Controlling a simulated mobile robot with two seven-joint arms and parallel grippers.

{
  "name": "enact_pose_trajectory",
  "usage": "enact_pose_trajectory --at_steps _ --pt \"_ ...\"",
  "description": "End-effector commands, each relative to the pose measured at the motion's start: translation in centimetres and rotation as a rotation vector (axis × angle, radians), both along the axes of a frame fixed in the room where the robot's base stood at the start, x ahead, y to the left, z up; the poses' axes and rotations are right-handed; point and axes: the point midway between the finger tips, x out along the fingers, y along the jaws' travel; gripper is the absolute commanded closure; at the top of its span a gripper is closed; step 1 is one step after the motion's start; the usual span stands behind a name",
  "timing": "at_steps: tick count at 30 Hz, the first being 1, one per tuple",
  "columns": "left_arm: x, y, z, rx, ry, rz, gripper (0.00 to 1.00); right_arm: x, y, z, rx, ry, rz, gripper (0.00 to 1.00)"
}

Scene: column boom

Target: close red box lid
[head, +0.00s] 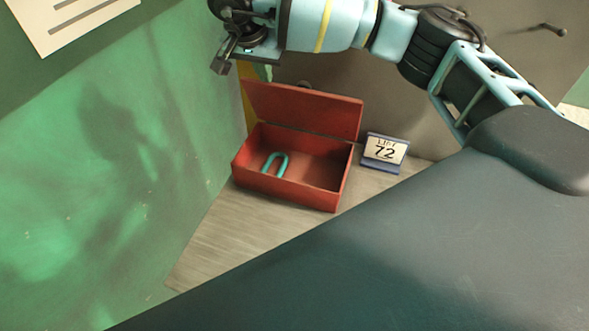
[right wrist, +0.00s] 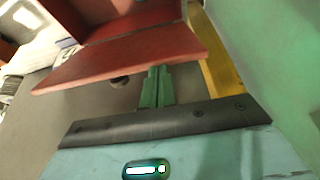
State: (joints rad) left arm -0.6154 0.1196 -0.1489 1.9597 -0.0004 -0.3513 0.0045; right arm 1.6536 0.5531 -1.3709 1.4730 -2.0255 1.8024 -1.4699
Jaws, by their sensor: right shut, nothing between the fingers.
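A red box (head: 285,190) stands on a wooden surface with its front and inside facing me. Its red lid (head: 305,110) is open and stands up along the back edge, tilted backward. A turquoise U-shaped piece (head: 275,162) lies inside the box. My right gripper (head: 221,64) is shut and empty, above and left of the lid's upper left corner. In the right wrist view, the closed green fingers (right wrist: 156,84) are close to the edge of the red lid (right wrist: 130,55); I cannot tell whether they touch. My left gripper is not in view.
A green wall (head: 120,170) rises on the left. A grey wall (head: 400,100) stands behind. A yellow strip (right wrist: 222,80) runs beside the lid in the right wrist view. Bare wood (head: 225,240) lies in front.

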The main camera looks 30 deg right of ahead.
Motion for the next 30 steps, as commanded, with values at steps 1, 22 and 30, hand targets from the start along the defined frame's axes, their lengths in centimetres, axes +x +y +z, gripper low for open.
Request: enact_pose_trajectory --at_steps 1,22,30 --pt "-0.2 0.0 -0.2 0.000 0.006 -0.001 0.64 -0.1 -0.3 -1.1 -0.007 0.018 -0.004 1.00" --pt "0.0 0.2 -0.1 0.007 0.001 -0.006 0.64 0.0 -0.1 3.5 -0.002 0.004 -0.002 1.00" --pt "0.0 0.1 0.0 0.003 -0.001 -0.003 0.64 0.0 -0.1 5.6 -0.002 0.003 -0.002 1.00"
